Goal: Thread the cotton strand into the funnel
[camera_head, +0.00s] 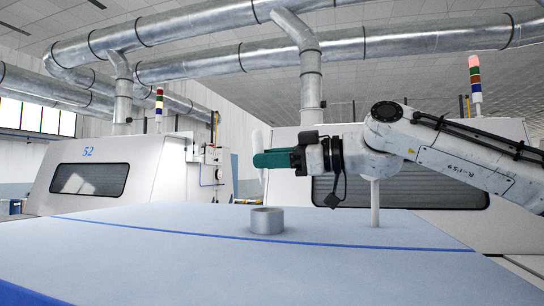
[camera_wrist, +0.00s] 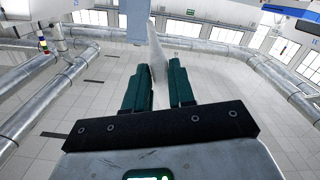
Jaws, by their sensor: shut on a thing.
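The white cotton strand (camera_head: 258,139) stands nearly upright between the green fingers of my gripper (camera_head: 262,159) in the camera_head view. It sticks out above the fingers and a little below them. In the camera_wrist view the strand (camera_wrist: 157,55) runs between the two fingers of my gripper (camera_wrist: 160,82), which are shut on it. A short grey round piece with an open top, apparently the funnel (camera_head: 267,222), stands on the pale blue table (camera_head: 180,255). The strand's lower end is above the funnel's rim and apart from it. The inside of the funnel is mostly hidden.
A thin pale post (camera_head: 375,204) rises from the table at the right, below my arm. White machines (camera_head: 130,155) stand behind the table, with metal ducts (camera_head: 190,25) overhead. A blue line (camera_head: 150,228) crosses the table. The table's left and front are clear.

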